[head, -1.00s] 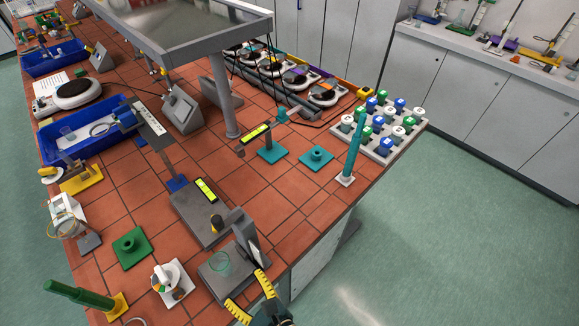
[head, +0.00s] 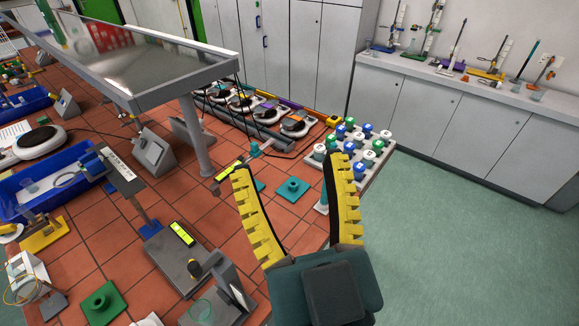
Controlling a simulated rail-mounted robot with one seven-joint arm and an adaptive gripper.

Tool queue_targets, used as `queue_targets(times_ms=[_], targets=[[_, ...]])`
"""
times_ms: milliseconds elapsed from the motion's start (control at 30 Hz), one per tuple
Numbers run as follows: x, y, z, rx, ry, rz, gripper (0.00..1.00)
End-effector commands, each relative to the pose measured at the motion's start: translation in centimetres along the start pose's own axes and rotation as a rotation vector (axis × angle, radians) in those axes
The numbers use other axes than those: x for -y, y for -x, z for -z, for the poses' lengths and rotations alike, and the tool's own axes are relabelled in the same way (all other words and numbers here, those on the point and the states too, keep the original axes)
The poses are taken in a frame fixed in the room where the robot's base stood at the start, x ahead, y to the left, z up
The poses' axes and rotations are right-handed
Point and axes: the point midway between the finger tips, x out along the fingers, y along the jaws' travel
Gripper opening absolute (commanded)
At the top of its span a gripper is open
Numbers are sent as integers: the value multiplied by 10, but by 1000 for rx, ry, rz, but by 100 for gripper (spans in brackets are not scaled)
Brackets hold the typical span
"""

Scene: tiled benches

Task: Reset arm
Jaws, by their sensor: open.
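My gripper (head: 298,192) is in the lower middle of the head view, with two yellow ridged fingers spread wide apart on a dark teal body.
A tray of bottles with blue, green and white caps (head: 378,160) stands at the bench's right end. The floor at right (head: 480,250) is clear.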

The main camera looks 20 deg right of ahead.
Motion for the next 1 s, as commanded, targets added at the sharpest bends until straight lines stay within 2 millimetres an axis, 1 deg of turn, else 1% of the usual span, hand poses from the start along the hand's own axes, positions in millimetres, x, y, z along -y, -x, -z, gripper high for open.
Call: queue_targets(times_ms=[67, 167, 267, 300, 367, 400, 500, 533, 600, 633, 800, 1000], targets=[[0, 0, 0, 0, -1, 1, 74], [0, -8, 22, 0, -4, 1, 74], [0, -22, 56, 0, -8, 1, 74], [-1, -28, 72, 0, -9, 1, 74], [-1, -38, 99, 0, -12, 1, 74], [-1, -44, 116, 0, -14, 1, 74], [-2, -58, 152, -1, -19, 1, 74], [-2, -61, 160, -1, -20, 0, 74], [-2, -64, 169, -1, -22, 0, 74], [-2, -65, 170, -1, -22, 0, 74], [-2, -63, 163, 3, -23, 0, 74], [-2, -63, 163, 2, -23, 1, 74]])
